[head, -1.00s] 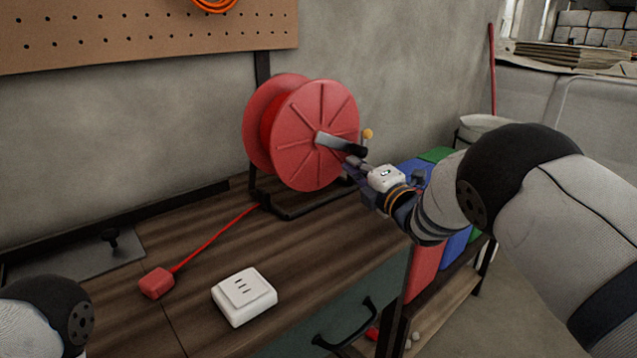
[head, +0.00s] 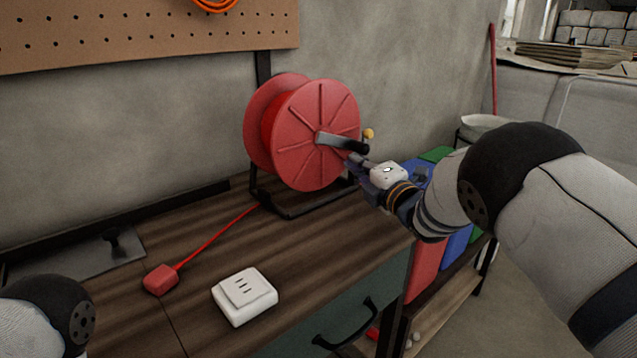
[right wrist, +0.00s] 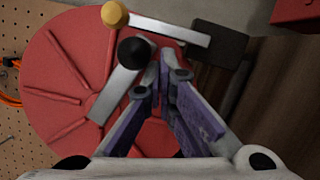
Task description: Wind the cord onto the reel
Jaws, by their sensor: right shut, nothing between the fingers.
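The red reel (head: 318,150) stands upright in a black stand (head: 300,209) at the back of the bench. The red cord (head: 215,238) runs from the reel's lower left across the bench to a red plug block (head: 161,280). A grey crank arm (head: 334,141) with a black knob lies across the reel's face; the black knob (right wrist: 133,52) also shows in the right wrist view. My right gripper (head: 353,164) is shut and empty just beside the crank's end. Its fingertips (right wrist: 166,62) are close beside the black knob; contact is unclear. My left gripper is out of view.
A white box with slots (head: 245,296) sits on the bench front, near the plug block. A dark metal plate (head: 75,262) lies at the left. Red, blue and green bins (head: 425,268) stand on a shelf right of the bench.

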